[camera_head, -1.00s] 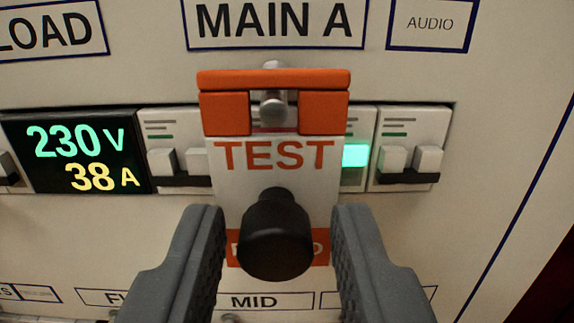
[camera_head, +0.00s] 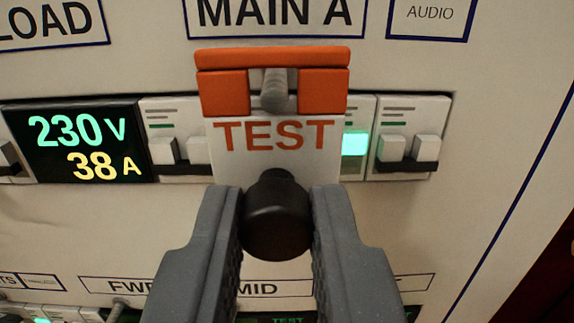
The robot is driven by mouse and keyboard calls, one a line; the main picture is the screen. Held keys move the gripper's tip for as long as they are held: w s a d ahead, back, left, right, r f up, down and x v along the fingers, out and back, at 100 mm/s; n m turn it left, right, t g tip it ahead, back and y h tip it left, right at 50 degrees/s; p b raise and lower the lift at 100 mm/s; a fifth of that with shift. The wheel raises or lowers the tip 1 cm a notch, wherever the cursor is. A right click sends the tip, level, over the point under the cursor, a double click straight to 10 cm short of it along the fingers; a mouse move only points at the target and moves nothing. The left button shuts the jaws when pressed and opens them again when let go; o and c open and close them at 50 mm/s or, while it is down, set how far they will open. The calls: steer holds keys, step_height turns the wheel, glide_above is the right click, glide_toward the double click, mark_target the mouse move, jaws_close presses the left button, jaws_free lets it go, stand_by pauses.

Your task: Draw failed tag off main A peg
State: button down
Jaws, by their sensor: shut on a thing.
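The failed tag (camera_head: 229,162) is a white plate marked TEST in orange, with an orange top bracket (camera_head: 272,58) and a black round knob (camera_head: 277,216) on its front. It hangs below the MAIN A label (camera_head: 277,13). The grey metal peg (camera_head: 275,91) shows in the gap of the orange bracket. My gripper (camera_head: 277,222) is shut on the knob, one grey finger on each side of it. The lower part of the tag is hidden behind the knob and fingers.
A display (camera_head: 80,143) reading 230 V and 38 A is left of the tag. Breakers flank the tag, including one with white toggles (camera_head: 408,140) at right. A green lamp (camera_head: 354,143) glows beside the tag. A lower label row (camera_head: 130,286) and more breakers sit below.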

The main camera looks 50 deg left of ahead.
steer(key=shift+d, duration=0.15)
steer(key=p+v, duration=0.1)
steer(key=v, duration=0.9)
stand_by(1.2)
steer(key=shift+s+r, duration=0.1)
steer(key=shift+r, duration=0.05)
steer(key=d+r+m+t+h+p, duration=0.1)
steer(key=d+r+m+t+h, duration=0.1)
steer(key=d+r, duration=0.3)
steer(key=s+d+r+m+t+h+p, duration=0.1)
steer(key=d+r+h, duration=0.3)
steer(key=r, duration=0.9)
steer(key=d+r+m+t+h+p, duration=0.1)
steer(key=d+r+m+t+h, duration=0.2)
steer(key=d+r, duration=0.3)
step_height(320, 180, up, 4)
steer(key=shift+s+d+f+m+p, duration=0.1)
steer(key=shift+s+d+m+p, duration=0.25)
steer(key=shift+m, duration=0.15)
